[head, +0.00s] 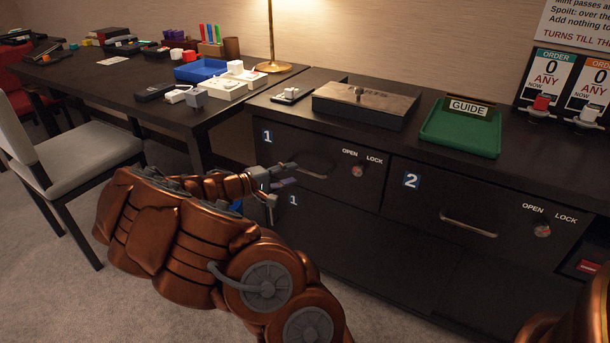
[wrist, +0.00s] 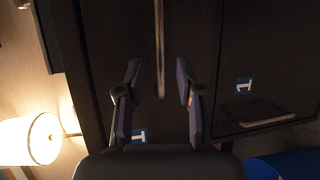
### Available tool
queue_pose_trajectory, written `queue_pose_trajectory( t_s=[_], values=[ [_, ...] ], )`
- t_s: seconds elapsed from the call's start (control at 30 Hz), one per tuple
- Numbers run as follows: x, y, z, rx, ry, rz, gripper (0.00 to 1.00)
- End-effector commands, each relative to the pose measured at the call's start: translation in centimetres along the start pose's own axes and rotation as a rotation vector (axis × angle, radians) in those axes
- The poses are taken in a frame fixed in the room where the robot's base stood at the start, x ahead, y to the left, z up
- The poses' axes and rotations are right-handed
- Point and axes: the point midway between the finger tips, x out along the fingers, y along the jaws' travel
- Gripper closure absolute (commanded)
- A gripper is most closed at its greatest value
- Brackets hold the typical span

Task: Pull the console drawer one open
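Console drawer one (head: 300,145) is the dark left drawer front under the console top, with a "1" label at its upper left. It looks shut. Its bar handle (head: 322,176) is partly hidden by my gripper (head: 287,176). In the wrist view the handle (wrist: 160,45) runs down between the two fingers of my gripper (wrist: 158,70). The fingers are apart, with a gap on each side of the bar; I cannot tell how deep it sits between them. A round lock knob (head: 357,171) is right of the handle, under "OPEN" and "LOCK"; its setting is too small to read.
Drawer two (head: 440,195) with its own handle (head: 468,225) is to the right. A lower front, also labelled "1" (wrist: 243,86), has a handle (wrist: 262,118). A green tray (head: 460,135) and a box (head: 365,105) stand on top. A chair (head: 85,150) is at left.

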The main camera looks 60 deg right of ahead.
Motion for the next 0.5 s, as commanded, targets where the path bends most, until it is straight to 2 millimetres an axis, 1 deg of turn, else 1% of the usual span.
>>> queue_pose_trajectory(
  t_s=[0.03, 0.2, 0.4, 0.5],
  values=[
    [0.9, -0.2, 0.1, 0.001, -0.004, -0.001, 0.63],
    [3.2, -0.2, 0.2, 0.002, -0.006, 0.0, 0.63],
    [5.2, -0.1, 0.1, 0.001, -0.004, 0.0, 0.63],
    [5.7, -0.1, 0.1, 0.0, -0.003, 0.0, 0.63]
  ],
)
